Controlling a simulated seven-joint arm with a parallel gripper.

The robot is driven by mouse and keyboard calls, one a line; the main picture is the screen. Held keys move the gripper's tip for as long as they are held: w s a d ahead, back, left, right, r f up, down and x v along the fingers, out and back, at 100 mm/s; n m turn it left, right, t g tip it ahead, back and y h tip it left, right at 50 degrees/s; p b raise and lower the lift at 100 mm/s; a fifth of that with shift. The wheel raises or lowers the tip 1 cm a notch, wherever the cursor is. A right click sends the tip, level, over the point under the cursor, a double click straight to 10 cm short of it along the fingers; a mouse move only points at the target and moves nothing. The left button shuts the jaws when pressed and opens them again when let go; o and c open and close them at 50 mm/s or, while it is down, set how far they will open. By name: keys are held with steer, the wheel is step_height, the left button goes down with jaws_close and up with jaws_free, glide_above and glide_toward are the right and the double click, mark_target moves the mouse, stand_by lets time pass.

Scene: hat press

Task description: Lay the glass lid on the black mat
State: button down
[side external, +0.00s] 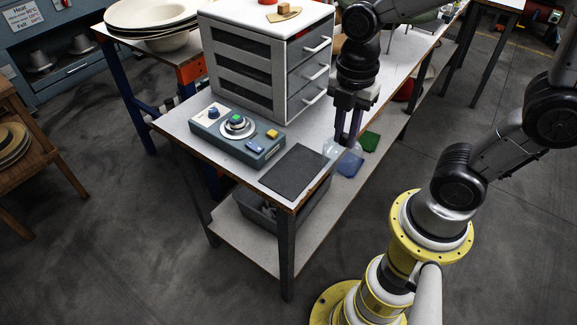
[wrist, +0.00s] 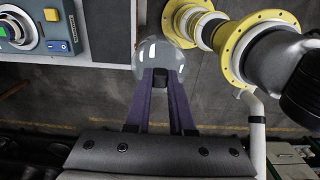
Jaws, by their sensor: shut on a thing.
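My gripper (side external: 347,143) points down at the right edge of the workbench, its two purple fingers close together. It is shut on the clear glass lid (side external: 329,147), which is hard to make out in the side view. In the wrist view the round, see-through lid (wrist: 158,52) shows just beyond my fingertips (wrist: 160,76), with floor and my yellow base behind it. The black mat (side external: 295,171) lies flat and bare on the bench's front corner, left of the lid and apart from it. It also shows in the wrist view (wrist: 104,30).
A control box (side external: 237,134) with a green button stands left of the mat. A white-topped drawer cabinet (side external: 268,60) stands behind. Blue (side external: 350,164) and green (side external: 370,141) pieces lie near the bench's right edge, apparently lower. A grey bin (side external: 262,207) sits on the lower shelf.

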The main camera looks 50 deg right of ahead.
steer(key=shift+w+a+f, duration=0.15)
steer(key=shift+w+f, duration=1.95)
steer(key=shift+w, duration=0.05)
steer(key=shift+w+a+f, duration=0.15)
steer(key=shift+w+f, duration=1.95)
steer(key=shift+w, duration=0.1)
steer(key=shift+w+a+f, duration=0.15)
steer(key=shift+w+f, duration=1.95)
steer(key=shift+w, duration=0.05)
steer(key=shift+f, duration=0.1)
steer(key=c, duration=0.8)
jaws_free()
